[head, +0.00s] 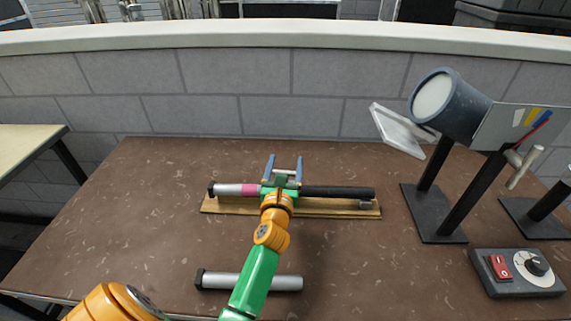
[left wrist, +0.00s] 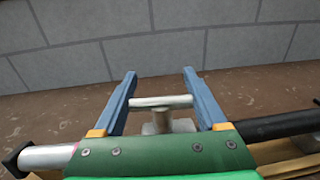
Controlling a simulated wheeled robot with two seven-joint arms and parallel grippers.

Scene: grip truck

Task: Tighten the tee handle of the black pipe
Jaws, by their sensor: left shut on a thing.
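The black pipe (head: 338,192) lies along a wooden board (head: 345,210) on the table, in line with a silver tube with a pink band (head: 249,190) on the left. The black pipe also shows at the right of the left wrist view (left wrist: 282,124). The metal tee handle (left wrist: 161,102) stands up on a short stem between the blue fingers. My left gripper (head: 284,168) is over the middle of the assembly, pointing away. It is shut on the tee handle, its fingers at the two ends of the crossbar. My gripper's body hides the middle joint. My right gripper is not in view.
A loose silver tube (head: 285,283) lies near the table's front, partly behind my left arm. A lamp-like device (head: 445,105) on black stands is at the right. A control box with a red switch (head: 515,274) sits at front right. The table's left side is clear.

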